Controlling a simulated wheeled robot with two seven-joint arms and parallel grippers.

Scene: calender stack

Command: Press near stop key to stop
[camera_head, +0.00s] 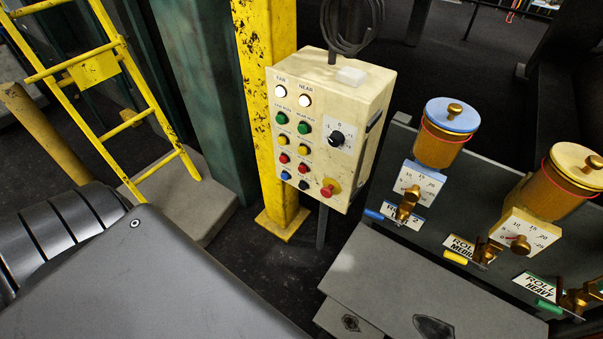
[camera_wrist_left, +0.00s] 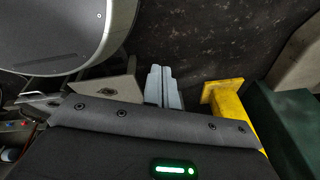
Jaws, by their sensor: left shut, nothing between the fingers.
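The cream control box (camera_head: 330,125) hangs on the yellow post in the head view. Its buttons form two columns, headed FAR and NEAR. The near column has a white lamp (camera_head: 305,101), a green button (camera_head: 304,125), a yellow button (camera_head: 303,149), a red button (camera_head: 305,169) and a black button (camera_head: 304,185). The small labels beside the lower buttons are too small to read. My left gripper (camera_wrist_left: 165,72) shows in the left wrist view with its pale fingers together and nothing between them, above dark floor. It is outside the head view. My right gripper is in neither view.
A red mushroom button (camera_head: 329,188) on a yellow base and a black dial (camera_head: 337,138) share the panel. The yellow post (camera_head: 268,60) also shows in the left wrist view (camera_wrist_left: 228,98). A yellow ladder (camera_head: 90,75) stands left; a dark bench (camera_head: 465,215) with canisters stands right.

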